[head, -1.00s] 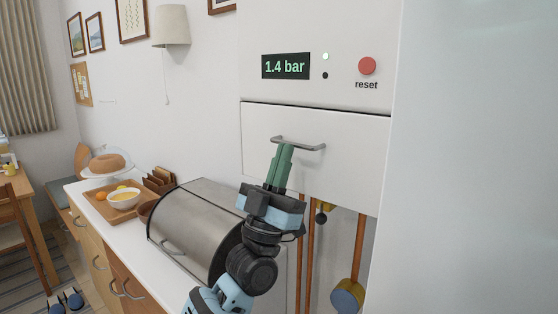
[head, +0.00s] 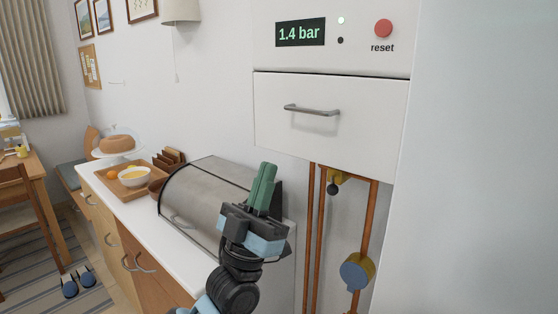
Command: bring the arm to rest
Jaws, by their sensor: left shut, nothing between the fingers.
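My left gripper (head: 262,188) points upward in front of the steel bread bin, its green fingers shut together with nothing between them. It is below and to the left of the grey handle (head: 312,110) on the white boiler's flap (head: 360,120), clear of it. The flap is closed. The boiler display (head: 300,32) reads 1.4 bar, with a lit green lamp beside it and a red reset button (head: 383,28) to the right. My right gripper is not in view.
The bread bin (head: 205,195) stands on the white counter close behind my left gripper. A wooden tray (head: 115,188) with a bowl and fruit lies further left. Copper pipes (head: 317,230) and a blue-faced round fitting (head: 355,272) hang below the boiler.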

